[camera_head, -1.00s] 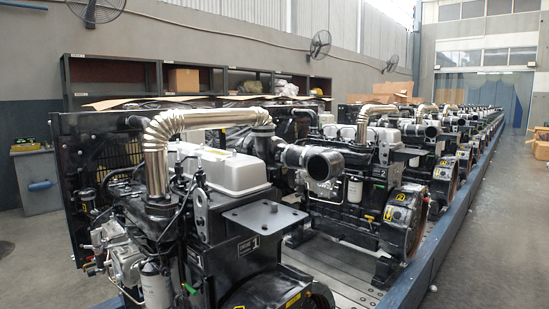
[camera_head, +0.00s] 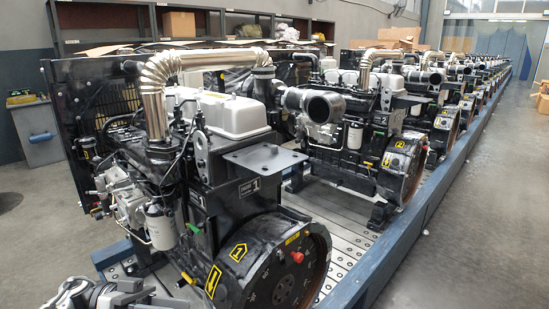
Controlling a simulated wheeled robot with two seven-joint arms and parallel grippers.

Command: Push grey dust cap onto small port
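The nearest black diesel engine (camera_head: 235,200) fills the left and middle of the view, with a silver bent pipe (camera_head: 155,95) and a flat grey bracket plate (camera_head: 262,160). I cannot pick out a grey dust cap for certain. I cannot tell which fitting is the small port. A small red round part (camera_head: 297,257) sits on the face of the flywheel housing (camera_head: 285,265). My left gripper (camera_head: 130,296) shows at the bottom left edge, in front of the engine and apart from it. Its fingers are partly cut off, so open or shut is unclear. My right gripper is out of view.
More engines (camera_head: 350,125) stand in a long row going back to the right on a slatted conveyor with a blue side rail (camera_head: 400,250). Grey floor (camera_head: 470,240) on the right is clear. Dark shelves (camera_head: 185,22) with cartons line the back wall. A grey cabinet (camera_head: 38,130) stands at left.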

